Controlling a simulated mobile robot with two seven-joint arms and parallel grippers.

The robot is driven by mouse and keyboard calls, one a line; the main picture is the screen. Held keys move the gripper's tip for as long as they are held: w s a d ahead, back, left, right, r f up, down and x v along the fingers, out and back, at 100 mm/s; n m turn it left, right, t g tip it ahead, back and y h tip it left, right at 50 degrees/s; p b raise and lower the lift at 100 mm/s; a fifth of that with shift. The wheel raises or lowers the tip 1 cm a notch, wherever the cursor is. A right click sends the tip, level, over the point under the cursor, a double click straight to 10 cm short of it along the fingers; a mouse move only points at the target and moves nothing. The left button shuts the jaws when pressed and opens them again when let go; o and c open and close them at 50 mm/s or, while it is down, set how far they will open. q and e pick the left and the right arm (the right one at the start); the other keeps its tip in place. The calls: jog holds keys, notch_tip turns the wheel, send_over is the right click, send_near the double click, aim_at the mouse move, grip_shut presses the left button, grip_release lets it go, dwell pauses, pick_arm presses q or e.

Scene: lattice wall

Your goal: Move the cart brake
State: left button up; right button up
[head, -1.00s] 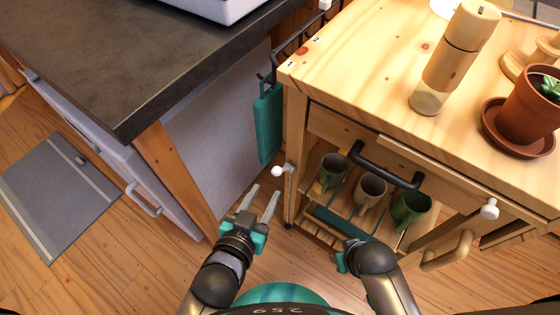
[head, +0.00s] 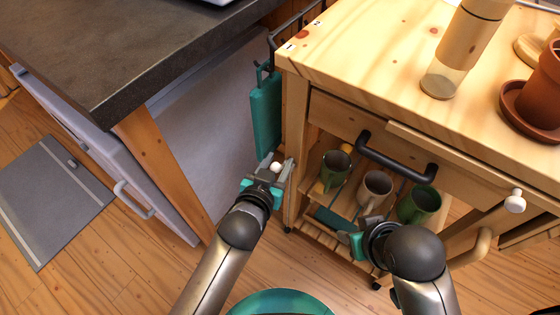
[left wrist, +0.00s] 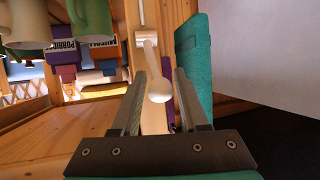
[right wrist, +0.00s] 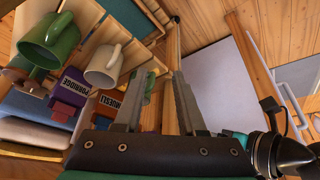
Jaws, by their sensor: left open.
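The cart brake is a short lever with a white ball knob (head: 276,167) on the wooden cart's left front leg. In the left wrist view, the knob (left wrist: 158,90) hangs from the lever between my open left fingers, with gaps on both sides. My left gripper (head: 271,173) is open at the knob and partly hides the lever. My right gripper (head: 352,240) is in front of the cart's lower shelves, its fingers largely hidden in the head view. The right wrist view shows its fingers (right wrist: 160,88) apart, with nothing held.
A black drawer handle (head: 395,160) sticks out in front. A teal board (head: 266,115) hangs beside the brake. A dark counter (head: 130,50) stands left.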

pick_arm(q)
jog(key=shift+x, duration=0.85)
grip_shut()
dwell(0.9)
